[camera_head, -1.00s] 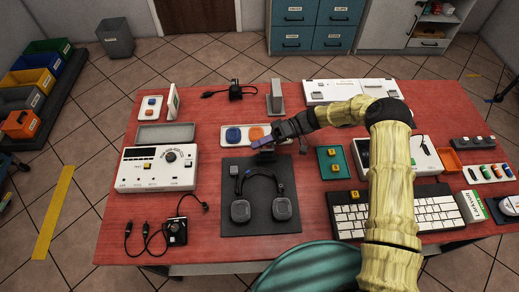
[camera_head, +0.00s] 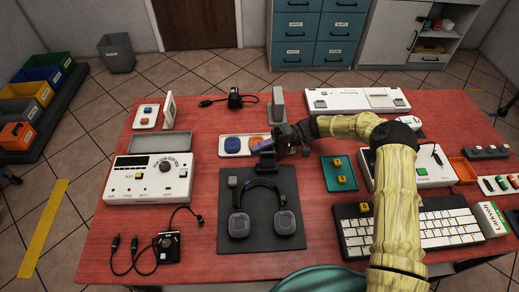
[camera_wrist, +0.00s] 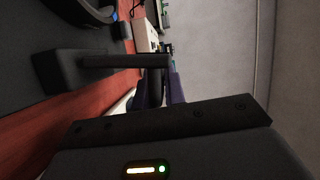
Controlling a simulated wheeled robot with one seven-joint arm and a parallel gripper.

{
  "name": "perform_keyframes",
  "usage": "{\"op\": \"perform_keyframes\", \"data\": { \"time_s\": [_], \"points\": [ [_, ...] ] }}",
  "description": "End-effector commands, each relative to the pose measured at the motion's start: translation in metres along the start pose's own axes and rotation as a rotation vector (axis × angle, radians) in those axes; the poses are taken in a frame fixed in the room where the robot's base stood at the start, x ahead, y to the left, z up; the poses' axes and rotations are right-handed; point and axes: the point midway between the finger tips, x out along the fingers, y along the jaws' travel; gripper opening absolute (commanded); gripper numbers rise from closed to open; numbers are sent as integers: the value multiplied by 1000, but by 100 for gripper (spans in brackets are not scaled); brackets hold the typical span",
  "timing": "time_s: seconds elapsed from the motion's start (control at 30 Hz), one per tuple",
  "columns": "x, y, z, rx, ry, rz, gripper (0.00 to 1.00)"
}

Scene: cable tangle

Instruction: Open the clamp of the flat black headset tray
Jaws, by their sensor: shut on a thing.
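The flat black headset tray (camera_head: 232,213) lies on the red table in the head view, with the black headset (camera_head: 262,186) on it. The tray's clamp (camera_head: 266,161) is a dark piece at its far edge, above the headset's band. In the wrist view the clamp shows as a dark block with a bar (camera_wrist: 120,61) reaching to my fingers. My gripper (camera_head: 267,146) is at the clamp, shut on its bar. The fingertips are partly hidden in both views. I cannot tell how far the clamp is raised.
A white tray with blue and orange pieces (camera_head: 236,146) sits just behind the clamp. A teal tray (camera_head: 338,173) stands to the right, a grey stand (camera_head: 278,105) behind. A white control box (camera_head: 150,180) and a keyboard (camera_head: 410,222) flank the headset tray. Bare table lies left of the tray.

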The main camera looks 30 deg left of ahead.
Motion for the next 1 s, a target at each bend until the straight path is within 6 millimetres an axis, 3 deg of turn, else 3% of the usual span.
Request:
{"op": "perform_keyframes", "data": {
  "time_s": [0.13, 0.17, 0.27, 0.67, 1.0],
  "points": [
    [-2, 5, 2, 5, -1, 9, 0],
    [-2, 5, 2, 5, -1, 9, 14],
    [-2, 5, 2, 4, -1, 7, 32],
    [-6, 2, 1, 1, 0, 2, 32],
    [-61, 5, 1, 0, 2, 3, 32]
  ]
}}
